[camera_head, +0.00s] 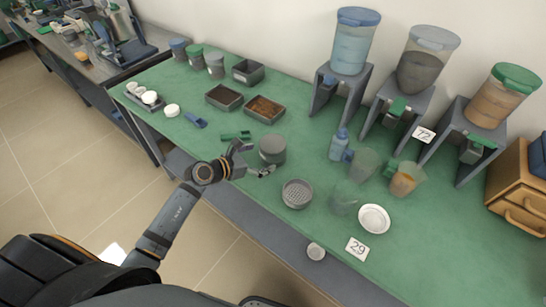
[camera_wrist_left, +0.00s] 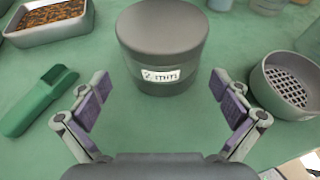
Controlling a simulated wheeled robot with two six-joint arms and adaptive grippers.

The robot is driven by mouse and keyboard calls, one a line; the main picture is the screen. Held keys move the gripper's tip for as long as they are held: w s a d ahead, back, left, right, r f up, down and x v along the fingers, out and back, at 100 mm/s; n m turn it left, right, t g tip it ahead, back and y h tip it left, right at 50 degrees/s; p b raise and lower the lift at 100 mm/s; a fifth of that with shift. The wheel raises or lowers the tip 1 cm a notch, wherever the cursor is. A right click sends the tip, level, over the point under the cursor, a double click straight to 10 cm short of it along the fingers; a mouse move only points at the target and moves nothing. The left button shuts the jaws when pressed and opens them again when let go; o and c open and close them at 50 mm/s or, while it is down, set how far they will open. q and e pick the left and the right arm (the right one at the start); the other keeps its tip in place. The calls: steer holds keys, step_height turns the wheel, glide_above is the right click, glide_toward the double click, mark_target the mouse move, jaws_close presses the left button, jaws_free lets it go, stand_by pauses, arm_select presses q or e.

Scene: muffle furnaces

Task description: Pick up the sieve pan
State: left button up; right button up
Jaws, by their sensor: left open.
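A round grey pan with a perforated bottom, the sieve pan (camera_head: 297,194), sits on the green bench top. It also shows at the right edge of the left wrist view (camera_wrist_left: 288,85). A closed grey cylindrical container (camera_head: 272,148) stands behind and left of it, with a white label on its front in the left wrist view (camera_wrist_left: 165,45). My left gripper (camera_head: 253,160) is open and empty. Its fingers point at the container, one toward each side, and the sieve pan lies to the right of them. My right gripper is not in view.
A green scoop (camera_head: 236,135) lies left of the container, with grey trays (camera_head: 265,109) behind. Clear beakers (camera_head: 345,197) and a white dish (camera_head: 374,219) stand right of the sieve pan. Hoppers on grey stands (camera_head: 348,85) line the back. The bench's front edge is close.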

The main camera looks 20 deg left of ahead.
arm_select(q)
steer(key=shift+w+d, duration=0.25)
steer(key=shift+d, duration=0.05)
steer(key=x, duration=0.4)
steer(key=shift+w+d+f+p, duration=0.1)
steer(key=shift+w+d+p, duration=0.05)
steer(key=shift+d+p, duration=0.2)
steer(key=shift+a, duration=0.15)
steer(key=shift+c, duration=1.1)
steer(key=c, duration=1.2)
